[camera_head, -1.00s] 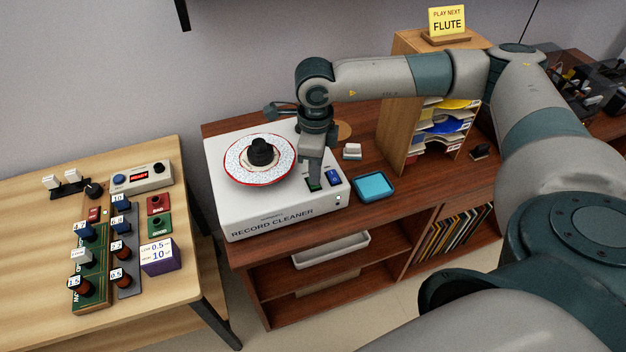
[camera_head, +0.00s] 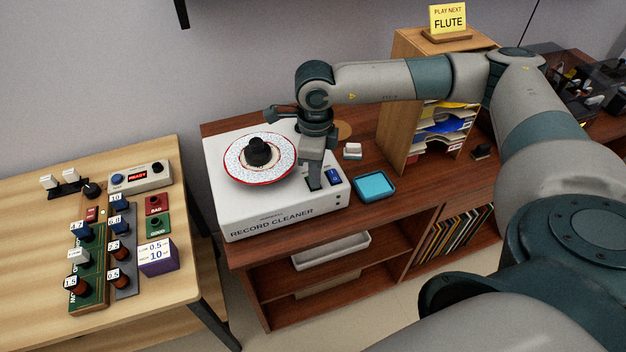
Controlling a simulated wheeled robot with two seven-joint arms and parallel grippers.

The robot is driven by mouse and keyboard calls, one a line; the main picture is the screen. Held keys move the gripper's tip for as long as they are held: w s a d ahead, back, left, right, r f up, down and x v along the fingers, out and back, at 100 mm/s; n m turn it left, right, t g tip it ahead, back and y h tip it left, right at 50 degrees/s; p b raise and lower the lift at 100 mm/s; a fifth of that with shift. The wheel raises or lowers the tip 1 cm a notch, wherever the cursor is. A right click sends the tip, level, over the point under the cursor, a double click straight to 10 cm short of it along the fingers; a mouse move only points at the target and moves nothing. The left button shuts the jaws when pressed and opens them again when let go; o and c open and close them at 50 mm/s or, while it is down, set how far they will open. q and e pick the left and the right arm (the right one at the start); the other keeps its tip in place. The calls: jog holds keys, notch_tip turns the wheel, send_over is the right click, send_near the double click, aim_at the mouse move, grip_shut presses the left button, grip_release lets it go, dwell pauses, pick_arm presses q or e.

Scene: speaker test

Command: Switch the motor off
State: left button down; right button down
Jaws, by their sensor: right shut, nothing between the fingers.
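The white record cleaner (camera_head: 270,226) stands on the brown cabinet, with its name printed on the front. A patterned disc with a red rim (camera_head: 238,172) lies on its top under a black knob (camera_head: 258,152). At its right front are a dark green switch (camera_head: 313,187), partly hidden by my fingers, and a blue switch (camera_head: 334,177). My right gripper (camera_head: 314,183) points down, shut and empty, with its tips at the green switch; I cannot tell how firmly they touch. A small lamp (camera_head: 339,198) on the front face looks dark. My left gripper is out of view.
A blue tray (camera_head: 375,186) and a small white-topped block (camera_head: 352,150) lie right of the cleaner. A wooden sorter (camera_head: 401,125) stands behind them. A light wooden table (camera_head: 40,222) with test boxes stands at left, across a gap.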

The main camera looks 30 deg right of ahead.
jog(key=shift+f, duration=0.1)
jog(key=shift+r+p, duration=0.35)
jog(key=shift+r, duration=0.45)
jog(key=shift+r+p, duration=0.9)
jog(key=shift+r, duration=1.85)
